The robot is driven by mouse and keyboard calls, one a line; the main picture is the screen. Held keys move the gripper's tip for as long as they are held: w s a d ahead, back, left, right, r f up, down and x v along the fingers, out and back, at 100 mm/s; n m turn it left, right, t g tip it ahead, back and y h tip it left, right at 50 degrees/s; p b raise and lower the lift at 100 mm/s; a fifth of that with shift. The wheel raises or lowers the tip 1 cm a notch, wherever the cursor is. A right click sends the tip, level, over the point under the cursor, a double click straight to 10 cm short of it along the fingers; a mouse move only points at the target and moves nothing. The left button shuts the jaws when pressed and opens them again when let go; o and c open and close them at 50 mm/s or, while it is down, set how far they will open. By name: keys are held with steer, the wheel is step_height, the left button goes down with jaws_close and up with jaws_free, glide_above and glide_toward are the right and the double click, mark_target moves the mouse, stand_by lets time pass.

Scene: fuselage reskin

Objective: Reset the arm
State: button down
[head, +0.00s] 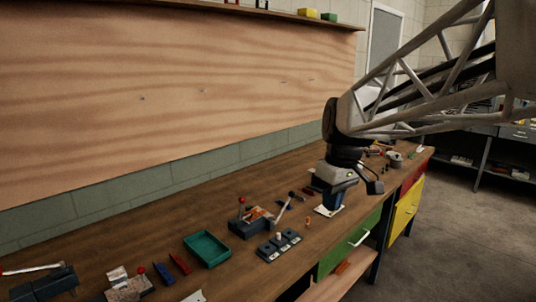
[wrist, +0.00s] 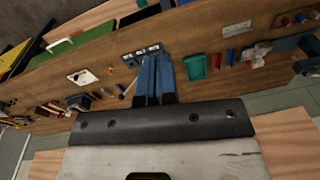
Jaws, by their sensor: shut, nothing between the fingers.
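My gripper (head: 331,208) is above the workbench in the head view, with its blue fingers pointing down over a white plate (head: 328,211) on the bench top. In the wrist view the two blue fingers of my gripper (wrist: 155,60) lie side by side, shut and empty. The arm reaches in from the upper right of the head view. The fingertips appear clear of the bench, though the exact height is hard to tell.
The wooden bench (head: 215,222) holds a green tray (head: 207,249), a dark block with several round fittings (head: 279,246), and a lever tool (head: 253,222). A wood panel (head: 170,100) stands behind. Drawers (head: 407,209) are at the right; open floor (head: 450,245) lies beyond.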

steer(key=s+d+f+m, duration=0.1)
steer(key=s+f+m, duration=0.1)
steer(key=s, duration=0.5)
steer(key=s+d+f+m+t, duration=0.1)
steer(key=s+d+f+m, duration=0.1)
steer(key=s, duration=0.6)
steer(key=s+d+f+m+t+h, duration=0.1)
steer(key=s+f+m, duration=0.2)
steer(key=s+f, duration=0.2)
steer(key=shift+s+d+m, duration=0.15)
steer(key=shift+s+m, duration=0.15)
steer(key=shift+s, duration=0.95)
